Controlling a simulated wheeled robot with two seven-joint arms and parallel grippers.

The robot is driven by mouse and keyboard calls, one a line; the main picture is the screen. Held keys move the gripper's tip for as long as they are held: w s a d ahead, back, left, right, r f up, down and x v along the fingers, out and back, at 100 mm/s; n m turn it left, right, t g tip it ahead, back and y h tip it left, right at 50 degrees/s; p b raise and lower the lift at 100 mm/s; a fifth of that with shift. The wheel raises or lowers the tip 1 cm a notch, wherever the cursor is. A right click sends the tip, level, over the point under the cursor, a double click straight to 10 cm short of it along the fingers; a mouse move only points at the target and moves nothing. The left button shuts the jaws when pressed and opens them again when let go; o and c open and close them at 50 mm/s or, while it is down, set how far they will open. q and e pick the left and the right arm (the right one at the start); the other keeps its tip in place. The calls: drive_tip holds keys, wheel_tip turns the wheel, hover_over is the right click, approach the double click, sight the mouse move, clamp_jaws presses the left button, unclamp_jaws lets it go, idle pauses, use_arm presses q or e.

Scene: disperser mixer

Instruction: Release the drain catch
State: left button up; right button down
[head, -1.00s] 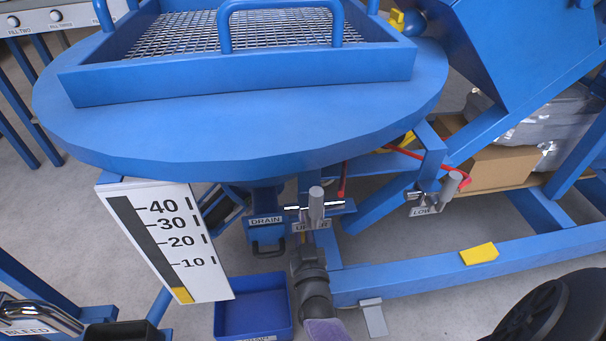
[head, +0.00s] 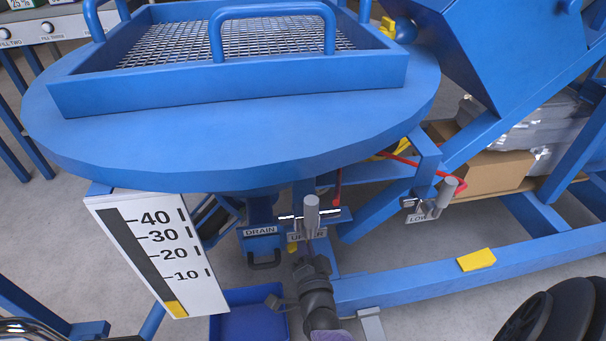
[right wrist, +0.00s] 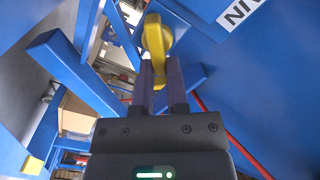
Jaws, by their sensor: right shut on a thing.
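In the right wrist view my right gripper (right wrist: 160,82) has its two fingers shut on a yellow catch (right wrist: 155,38), gripped by its near end. In the head view my right arm rises from the bottom centre, and a small yellow piece (head: 292,247) shows near its end. The fingers are hard to make out there. The blue drain outlet with the DRAIN label (head: 260,231) hangs under the round blue vessel, and a dark handle (head: 264,262) sits below the label. My left gripper is out of view.
A blue tray (head: 250,325) lies on the floor below the drain. A level scale board (head: 160,255) stands left of it. A grey lever with the UPPER label (head: 311,214) is close to my right arm. A blue frame rail (head: 420,285) runs to the right.

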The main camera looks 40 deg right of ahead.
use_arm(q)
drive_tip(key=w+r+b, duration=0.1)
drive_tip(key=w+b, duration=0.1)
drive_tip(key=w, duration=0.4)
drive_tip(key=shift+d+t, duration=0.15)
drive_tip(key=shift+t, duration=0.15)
use_arm(e)
drive_tip(key=shift+s+d+f+m, duration=0.1)
drive_tip(key=shift+f+m, duration=0.1)
drive_tip(key=shift+m, duration=1.15)
drive_tip(key=shift+d+f+m, duration=0.1)
drive_tip(key=shift+f+m, duration=0.15)
drive_tip(key=shift+m, duration=1.05)
drive_tip(key=shift+s+f+m, duration=0.1)
drive_tip(key=shift+f+m, duration=0.1)
drive_tip(key=shift+m, duration=1.15)
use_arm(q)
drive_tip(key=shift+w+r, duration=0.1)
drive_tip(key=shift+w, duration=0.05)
use_arm(e)
drive_tip(key=c, duration=0.6)
unclamp_jaws()
drive_tip(key=shift+c, duration=0.2)
drive_tip(key=shift+w, duration=0.1)
